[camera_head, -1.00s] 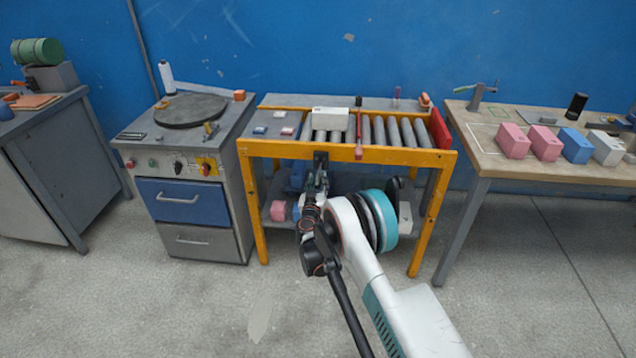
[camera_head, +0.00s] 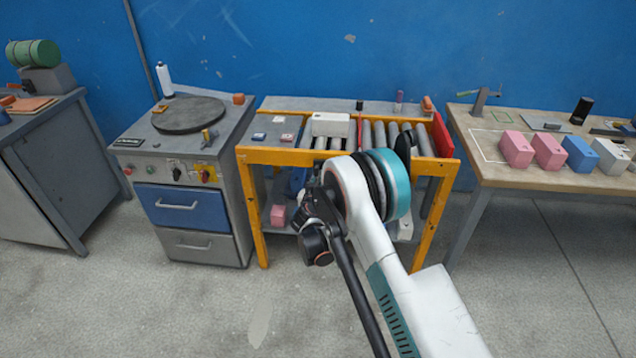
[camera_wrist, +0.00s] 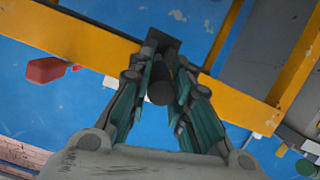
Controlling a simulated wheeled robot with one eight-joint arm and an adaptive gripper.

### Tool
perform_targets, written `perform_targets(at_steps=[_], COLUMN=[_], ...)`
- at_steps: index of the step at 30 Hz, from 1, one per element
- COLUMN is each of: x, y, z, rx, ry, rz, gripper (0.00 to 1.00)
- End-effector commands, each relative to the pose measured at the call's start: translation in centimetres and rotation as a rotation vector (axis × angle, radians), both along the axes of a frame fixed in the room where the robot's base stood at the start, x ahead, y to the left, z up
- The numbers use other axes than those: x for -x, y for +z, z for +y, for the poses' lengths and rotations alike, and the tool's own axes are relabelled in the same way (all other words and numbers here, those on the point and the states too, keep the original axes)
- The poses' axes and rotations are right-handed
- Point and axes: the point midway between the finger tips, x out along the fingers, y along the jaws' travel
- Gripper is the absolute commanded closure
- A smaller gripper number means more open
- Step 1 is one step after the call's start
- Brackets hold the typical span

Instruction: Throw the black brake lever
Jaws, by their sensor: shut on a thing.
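The black brake lever (camera_wrist: 160,86) shows in the wrist view as a dark rounded grip below a black plate on the yellow beam (camera_wrist: 90,38). My gripper (camera_wrist: 162,78) has its two fingers on either side of this grip and is shut on it. In the head view my gripper (camera_head: 314,190) is at the front of the yellow roller table (camera_head: 275,156), left of its middle. My wrist and arm hide most of the lever there.
A white box (camera_head: 330,124) sits on the rollers, beside a red bar with a black top (camera_head: 359,104). A grey cabinet (camera_head: 195,242) stands left and a wooden bench (camera_head: 545,178) right. A pink block (camera_head: 278,215) is on the lower shelf. The floor in front is clear.

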Motion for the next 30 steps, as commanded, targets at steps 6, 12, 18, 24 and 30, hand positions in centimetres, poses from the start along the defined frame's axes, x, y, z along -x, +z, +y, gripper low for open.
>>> perform_targets(at_steps=[6,12,18,24,30], x=[-0.5,-1.0,-1.3,-1.5,-1.5], y=[2.0,3.0,3.5,3.6,3.6], z=[0.0,0.0,0.0,0.0,0.0], rx=[-0.006,-0.009,-0.012,-0.012,-0.013], ry=[0.000,0.001,0.000,0.000,0.001], rz=[0.149,0.264,0.333,0.359,0.361], gripper=[1.00,1.00,1.00,1.00,1.00])
